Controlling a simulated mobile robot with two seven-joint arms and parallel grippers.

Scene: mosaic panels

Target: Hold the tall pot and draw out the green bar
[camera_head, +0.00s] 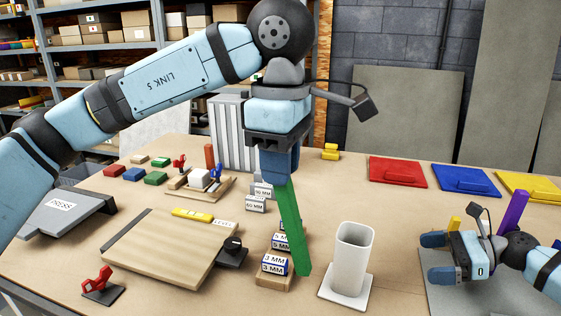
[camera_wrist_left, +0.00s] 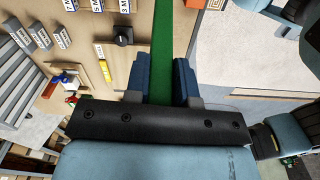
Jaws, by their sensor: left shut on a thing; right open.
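The green bar (camera_head: 291,228) hangs down from my left gripper (camera_head: 278,165), long and slightly tilted, its lower end beside the labelled blocks. My left gripper is shut on its upper end; the left wrist view shows the bar (camera_wrist_left: 163,40) between the blue fingers (camera_wrist_left: 160,82). The tall white pot (camera_head: 352,258) stands upright on its square base to the right of the bar, apart from it. Its inside is mostly hidden. My right gripper (camera_head: 440,255) is open and empty, to the right of the pot, over a grey mat.
Labelled millimetre blocks (camera_head: 274,264) stand just left of the bar's lower end. A purple bar (camera_head: 513,212) and a yellow one (camera_head: 454,224) stand near my right gripper. Red (camera_head: 400,171), blue (camera_head: 466,180) and yellow (camera_head: 530,186) panels lie at the back right. A wooden board (camera_head: 168,250) lies left.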

